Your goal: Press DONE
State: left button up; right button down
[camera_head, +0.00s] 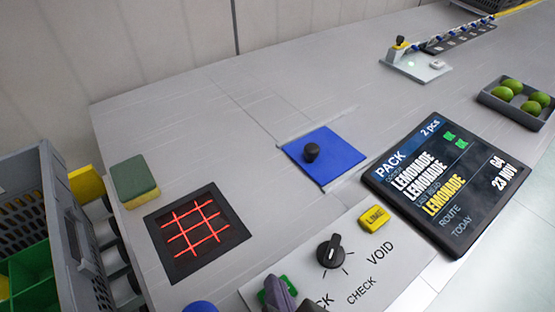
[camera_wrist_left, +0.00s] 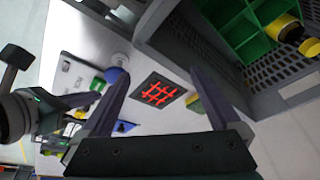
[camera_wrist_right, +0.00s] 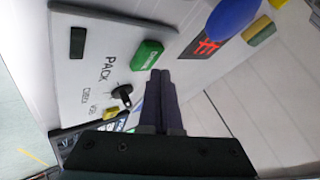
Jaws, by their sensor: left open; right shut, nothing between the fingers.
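The green DONE button (camera_wrist_right: 147,55) is a raised block with pale lettering on the white panel (camera_wrist_right: 95,70) in the right wrist view. In the head view only a sliver of the green button (camera_head: 291,284) shows beside my right gripper (camera_head: 277,292), which covers the rest. My right gripper (camera_wrist_right: 160,76) is shut and empty, its tips just beside the button in the picture; I cannot tell whether they touch it. My left gripper (camera_wrist_left: 160,75) is open and empty in the left wrist view, and I cannot make it out in the head view.
The panel also carries a black knob (camera_head: 330,251) and a yellow LIME button (camera_head: 375,219). A blue dome (camera_head: 200,307), a red-lit grid (camera_head: 195,233) and a sponge (camera_head: 135,180) are near. A display (camera_head: 450,235) stands right; a grey crate (camera_head: 75,215) is left.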

pick_arm(q)
jog(key=shift+f+b, duration=0.3)
jog(key=shift+f, duration=0.1)
pick_arm(e)
jog(key=shift+f, duration=0.35)
pick_arm(q)
jog(key=shift+a, duration=0.1)
jog(key=shift+f+b, duration=0.45)
jog(key=shift+f, duration=0.05)
pick_arm(e)
jog(key=shift+f, duration=0.5)
pick_arm(q)
jog(key=shift+r, duration=0.1)
pick_arm(e)
jog(key=shift+r, duration=0.1)
pick_arm(q)
jog(key=shift+r+p, duration=0.8)
jog(key=shift+p, duration=0.05)
pick_arm(e)
jog(key=shift+r, duration=0.9)
